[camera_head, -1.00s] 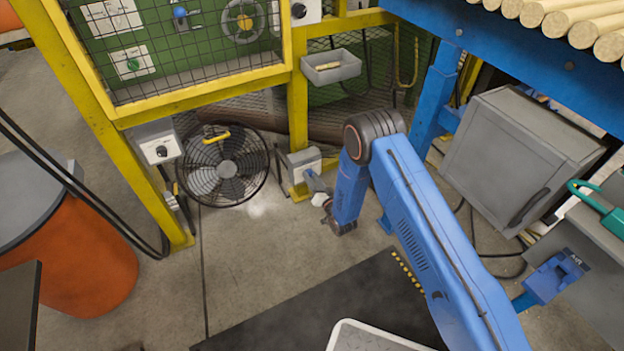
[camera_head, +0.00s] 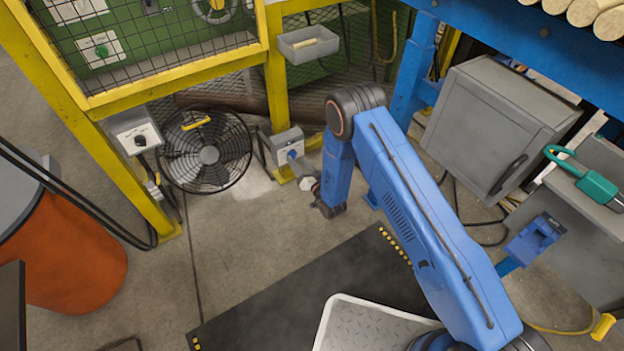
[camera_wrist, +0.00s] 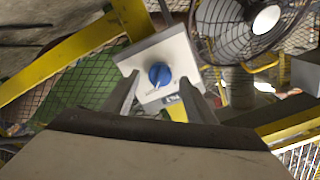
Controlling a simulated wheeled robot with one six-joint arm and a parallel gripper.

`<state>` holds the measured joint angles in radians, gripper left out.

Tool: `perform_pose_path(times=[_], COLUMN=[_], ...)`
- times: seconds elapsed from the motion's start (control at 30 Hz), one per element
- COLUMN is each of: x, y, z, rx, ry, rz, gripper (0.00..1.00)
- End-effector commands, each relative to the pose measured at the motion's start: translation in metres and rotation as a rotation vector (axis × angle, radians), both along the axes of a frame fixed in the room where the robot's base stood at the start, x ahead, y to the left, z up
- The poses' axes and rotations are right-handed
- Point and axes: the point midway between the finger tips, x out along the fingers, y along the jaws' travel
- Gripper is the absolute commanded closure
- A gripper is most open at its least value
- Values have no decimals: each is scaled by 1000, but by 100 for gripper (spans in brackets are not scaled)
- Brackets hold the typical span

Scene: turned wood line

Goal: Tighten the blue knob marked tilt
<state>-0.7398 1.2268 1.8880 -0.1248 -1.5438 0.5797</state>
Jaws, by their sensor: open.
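A blue round knob with a pale pointer line (camera_wrist: 160,75) sits on the face of a pale box (camera_wrist: 150,50) in the wrist view. In the head view the knob (camera_head: 292,154) shows on a grey box (camera_head: 285,138) low on the yellow post. My gripper (camera_wrist: 160,98) is open and empty. Its fingers show on either side of the knob in the wrist picture, but I cannot tell how far short they are. In the head view my gripper (camera_head: 304,174) is just below and right of the knob.
A floor fan (camera_head: 206,152) stands left of the box. Another switch box (camera_head: 136,133) is on the left yellow post. A grey cabinet (camera_head: 500,125) stands to the right. A black mat (camera_head: 275,280) lies in front. A grey tray (camera_head: 308,43) hangs above.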

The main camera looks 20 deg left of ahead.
Motion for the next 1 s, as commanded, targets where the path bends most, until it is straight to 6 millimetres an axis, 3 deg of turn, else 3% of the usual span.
perform_pose_path(times=[0.6, 1.0], x=[-78, -99], y=[-92, -116], z=[-1, 0], rx=[-3, 0], ry=[3, 0], rz=[-1, -1], gripper=[49, 49])
